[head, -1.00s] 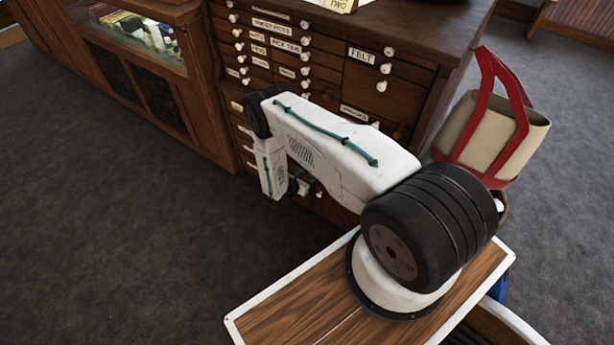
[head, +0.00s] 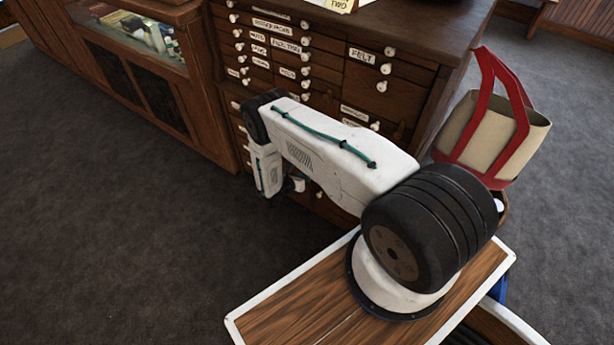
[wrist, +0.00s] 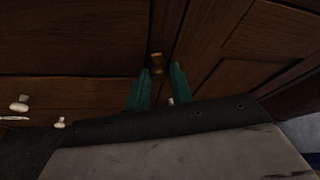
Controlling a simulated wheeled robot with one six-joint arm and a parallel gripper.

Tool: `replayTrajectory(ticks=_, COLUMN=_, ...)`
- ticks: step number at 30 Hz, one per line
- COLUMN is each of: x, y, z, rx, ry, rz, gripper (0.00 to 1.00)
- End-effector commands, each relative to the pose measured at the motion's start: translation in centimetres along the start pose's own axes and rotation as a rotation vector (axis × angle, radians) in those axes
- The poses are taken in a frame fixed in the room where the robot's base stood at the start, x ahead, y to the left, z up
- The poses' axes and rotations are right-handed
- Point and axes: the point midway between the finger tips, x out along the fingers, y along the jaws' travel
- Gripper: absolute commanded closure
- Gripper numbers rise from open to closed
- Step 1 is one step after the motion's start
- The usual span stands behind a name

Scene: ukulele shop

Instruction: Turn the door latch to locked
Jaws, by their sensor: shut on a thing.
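A small brass latch (wrist: 157,62) sits on the dark wooden cabinet front in the wrist view, beside a vertical seam between panels. The green fingers of my gripper (wrist: 159,75) reach up to it, one on either side, and are shut on it. Whether the latch is in its locked position I cannot tell. In the head view the latch and my fingertips are hidden behind my arm, which reaches to the lower front of the drawer cabinet (head: 400,105).
White drawer knobs (wrist: 19,103) are close to the left of my gripper. A red-and-beige tote bag (head: 490,135) stands right of the cabinet. A glass-fronted display case (head: 135,38) is at the left. Grey carpet (head: 120,230) is clear at the left front.

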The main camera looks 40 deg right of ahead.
Motion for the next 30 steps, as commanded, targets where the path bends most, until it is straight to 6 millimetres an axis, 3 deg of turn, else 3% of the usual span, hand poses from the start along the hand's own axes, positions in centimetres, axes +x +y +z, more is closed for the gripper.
replayTrajectory(ticks=30, x=0.15, y=0.87, z=-0.52, rx=-0.872, ry=-0.002, rz=-0.361, gripper=1.0)
